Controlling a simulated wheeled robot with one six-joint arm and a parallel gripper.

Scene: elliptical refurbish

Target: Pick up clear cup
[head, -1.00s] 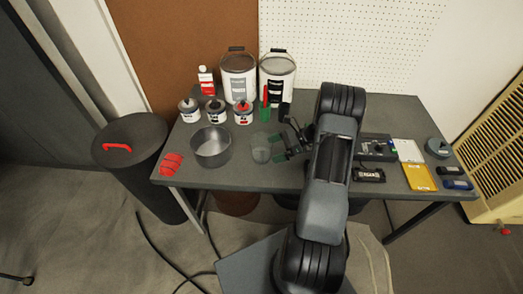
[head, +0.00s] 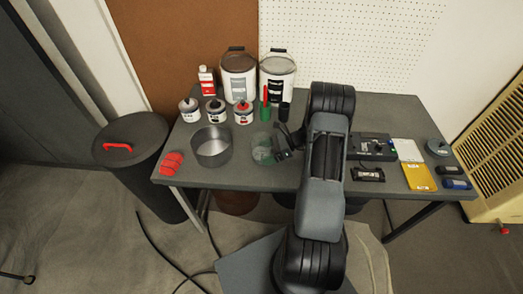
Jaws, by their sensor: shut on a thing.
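The clear cup (head: 262,149) stands upright on the grey table, just right of the metal pot (head: 211,147). My gripper (head: 270,152) reaches in from the right at the cup and is shut on it. The fingertips show dimly at and through the cup's clear wall. The exact contact is too small to make out. My arm hides part of the table to the right of the cup.
Small cans (head: 216,111) and two large paint buckets (head: 238,75) stand behind the cup, with a green-and-red tool (head: 265,104). A red object (head: 171,163) lies at the left edge. A black device (head: 372,147) and a yellow item (head: 419,177) lie right of my arm.

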